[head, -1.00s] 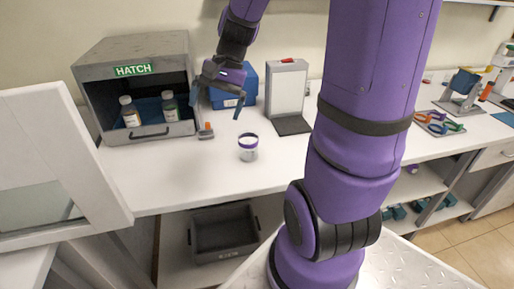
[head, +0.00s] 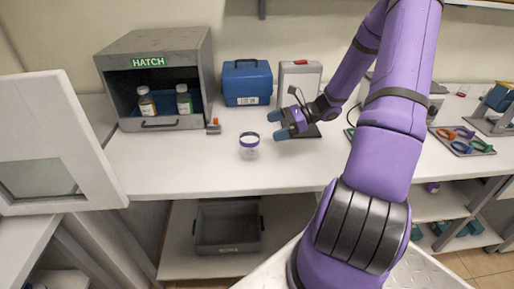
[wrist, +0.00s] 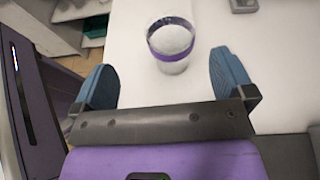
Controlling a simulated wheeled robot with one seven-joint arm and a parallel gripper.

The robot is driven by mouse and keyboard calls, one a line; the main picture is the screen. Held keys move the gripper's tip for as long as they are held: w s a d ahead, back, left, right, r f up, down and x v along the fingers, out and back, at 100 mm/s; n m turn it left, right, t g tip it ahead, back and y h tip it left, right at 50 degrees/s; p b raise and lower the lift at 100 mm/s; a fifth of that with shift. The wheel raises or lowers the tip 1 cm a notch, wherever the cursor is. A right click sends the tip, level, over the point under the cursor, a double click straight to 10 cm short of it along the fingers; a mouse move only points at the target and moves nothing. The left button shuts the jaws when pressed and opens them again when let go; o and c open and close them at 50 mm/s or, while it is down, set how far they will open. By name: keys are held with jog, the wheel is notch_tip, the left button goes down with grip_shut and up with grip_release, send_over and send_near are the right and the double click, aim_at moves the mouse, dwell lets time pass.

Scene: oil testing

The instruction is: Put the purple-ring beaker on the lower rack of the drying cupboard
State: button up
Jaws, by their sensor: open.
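The purple-ring beaker (head: 249,150) is a clear cup with a purple band near its rim. It stands upright on the white counter, left of my gripper. My gripper (head: 275,125) is open and empty, low over the counter and to the right of the beaker, its blue fingers pointing left toward it. In the wrist view the beaker (wrist: 172,45) is ahead of and between the spread fingers of my gripper (wrist: 165,80), beyond the fingertips and not gripped. I cannot identify the drying cupboard or its lower rack for certain in these views.
A grey box marked HATCH (head: 155,80) holds two bottles at the back left. A blue case (head: 247,82) and a white panel stand (head: 301,78) are behind. A white door with a window (head: 50,145) is at the left. A grey bin (head: 227,228) sits below the counter.

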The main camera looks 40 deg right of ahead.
aim_at(249, 134)
jog(key=shift+m+t, duration=0.5)
jog(key=x, duration=0.6)
jog(key=f+x, duration=0.1)
jog(key=x, duration=0.2)
jog(key=shift+w+f, duration=0.15)
jog(key=shift+w, duration=0.3)
jog(key=shift+c, duration=0.5)
jog(key=c, duration=1.3)
